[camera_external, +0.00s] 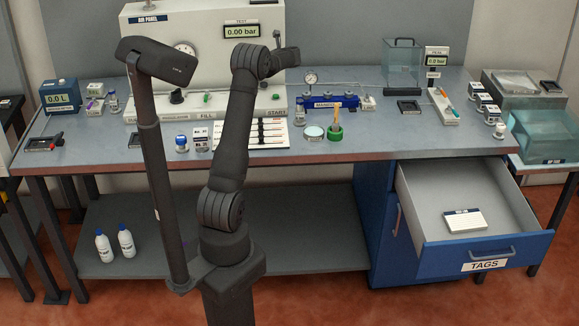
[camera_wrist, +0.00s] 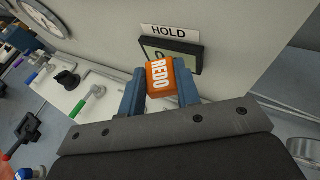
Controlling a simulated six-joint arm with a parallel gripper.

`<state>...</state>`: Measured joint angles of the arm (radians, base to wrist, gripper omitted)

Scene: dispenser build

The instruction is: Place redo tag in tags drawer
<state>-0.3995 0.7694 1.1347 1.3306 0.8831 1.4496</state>
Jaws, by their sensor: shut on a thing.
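The orange redo tag (camera_wrist: 161,76) is in the wrist view, with white REDO lettering on its face. My gripper (camera_wrist: 160,85) has its two blue fingers shut on the tag, one on each side. The tag is held up in front of the light panel face, near a small HOLD display (camera_wrist: 171,54). In the external view my wrist is up by the air panel, and the tag cannot be made out there. The tags drawer (camera_external: 448,257), blue with a TAGS label, is pulled open at the lower right. A white card or pad with a dark edge (camera_external: 466,221) lies inside it.
The air panel (camera_external: 150,50) stands at the back of the grey bench (camera_external: 340,152). A blue manifold (camera_external: 322,102), a glass dish (camera_external: 314,132), a green cup (camera_external: 334,133) and a clear box (camera_external: 402,65) stand on the bench. Much of the drawer floor is bare.

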